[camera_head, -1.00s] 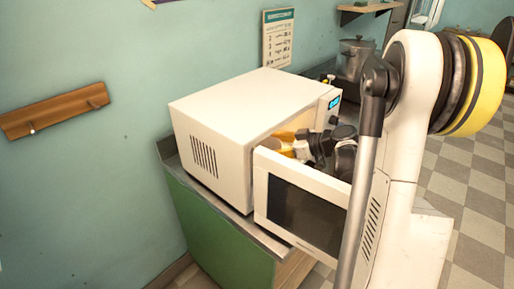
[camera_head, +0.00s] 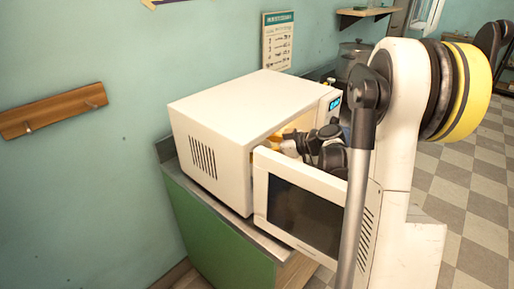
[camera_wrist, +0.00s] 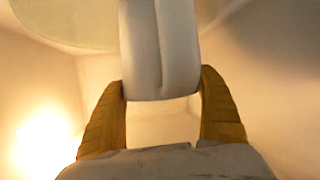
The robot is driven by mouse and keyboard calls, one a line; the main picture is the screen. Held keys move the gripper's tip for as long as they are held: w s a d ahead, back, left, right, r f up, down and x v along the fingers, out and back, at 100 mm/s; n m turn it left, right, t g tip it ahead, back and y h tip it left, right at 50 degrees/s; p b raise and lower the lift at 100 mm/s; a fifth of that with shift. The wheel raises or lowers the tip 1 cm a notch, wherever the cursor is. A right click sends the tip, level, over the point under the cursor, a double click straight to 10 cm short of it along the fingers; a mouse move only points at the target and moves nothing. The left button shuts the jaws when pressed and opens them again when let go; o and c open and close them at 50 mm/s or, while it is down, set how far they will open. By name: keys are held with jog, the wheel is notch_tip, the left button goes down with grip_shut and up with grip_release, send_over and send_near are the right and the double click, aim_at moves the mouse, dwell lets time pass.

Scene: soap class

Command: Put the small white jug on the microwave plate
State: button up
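The small white jug (camera_wrist: 160,45) fills the upper middle of the wrist view, between the two yellow fingers of my gripper (camera_wrist: 163,85). The fingers touch it on both sides; only part of the jug shows. A pale, round, greenish plate (camera_wrist: 60,22) lies beyond it at the top of the wrist view, partly hidden by the jug. I cannot tell whether the jug touches the plate. In the head view, the white microwave (camera_head: 215,145) stands with its door (camera_head: 300,210) open, and my gripper reaches into its opening. The jug and plate are hidden there.
The microwave stands on a green cabinet (camera_head: 225,245) against the wall. A metal pot (camera_head: 355,50) stands behind on the counter. A bright lamp glow (camera_wrist: 45,140) lights the microwave's inside.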

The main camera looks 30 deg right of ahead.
jog(key=shift+o, duration=1.1)
jog(key=shift+r, duration=0.2)
jog(key=shift+s+d+r+p, duration=0.2)
jog(key=shift+s+p, duration=0.05)
jog(key=shift+p, duration=0.1)
jog(key=p+v, duration=0.3)
jog(key=v, duration=0.8)
jog(key=shift+s, duration=0.15)
jog(key=shift+f, duration=0.1)
